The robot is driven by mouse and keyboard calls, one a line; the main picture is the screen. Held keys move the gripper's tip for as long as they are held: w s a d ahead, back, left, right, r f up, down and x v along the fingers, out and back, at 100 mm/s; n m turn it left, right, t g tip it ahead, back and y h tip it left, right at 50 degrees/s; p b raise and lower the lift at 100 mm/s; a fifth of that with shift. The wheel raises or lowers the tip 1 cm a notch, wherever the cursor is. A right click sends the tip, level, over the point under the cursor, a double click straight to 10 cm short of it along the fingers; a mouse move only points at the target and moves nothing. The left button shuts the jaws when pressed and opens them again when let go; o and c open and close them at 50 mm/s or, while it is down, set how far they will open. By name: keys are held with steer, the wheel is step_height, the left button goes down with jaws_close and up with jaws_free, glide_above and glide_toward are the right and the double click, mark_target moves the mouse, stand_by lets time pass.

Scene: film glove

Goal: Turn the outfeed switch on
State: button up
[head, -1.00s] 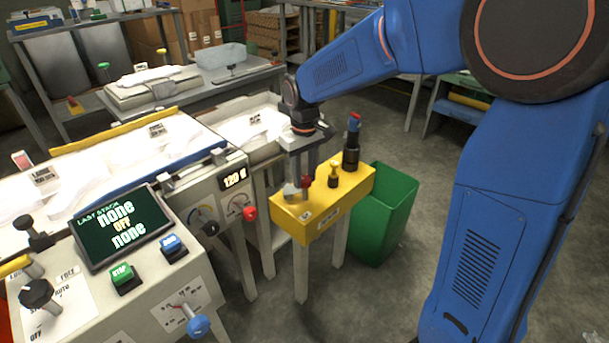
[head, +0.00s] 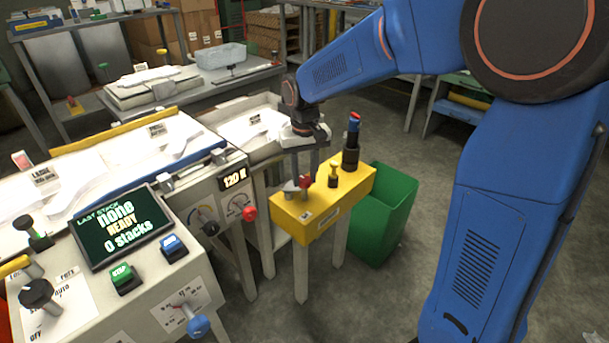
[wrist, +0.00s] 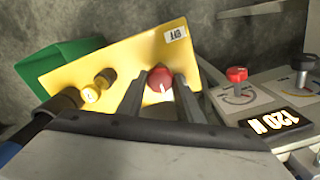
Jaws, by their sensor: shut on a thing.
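A yellow box (head: 346,190) stands on pale legs, with a red knob (head: 305,180) on its top. In the wrist view the red knob (wrist: 160,78) sits between the two dark fingers of my gripper (wrist: 160,88), which is shut on it. In the head view my gripper (head: 303,178) reaches down to the box from above. A small label (wrist: 175,33) on the box seems to read OFF. No wording that names the outfeed switch is legible.
A yellow-topped knob (head: 334,172) and a taller black post with red and blue top (head: 352,140) rise from the box near my gripper. A green bin (head: 385,215) stands behind it. The console has a green button (head: 122,275) and blue button (head: 171,245).

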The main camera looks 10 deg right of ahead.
steer(key=o, duration=1)
steer(key=shift+o, duration=0.2)
step_height(320, 180, up, 18)
steer(key=shift+f, duration=0.25)
steer(key=s+d+f+t, duration=0.1)
steer(key=s+d+t, duration=0.1)
steer(key=s+d, duration=1.05)
steer(key=s+d+f+t, duration=0.1)
steer(key=s+d+f, duration=0.1)
steer(key=s+f, duration=0.3)
steer(key=s+d+f+m+t, duration=0.1)
steer(key=s+f, duration=0.4)
steer(key=s, duration=0.6)
steer(key=shift+d+m+t, duration=0.3)
steer(key=shift+d+t, duration=0.1)
steer(key=shift+d, duration=0.4)
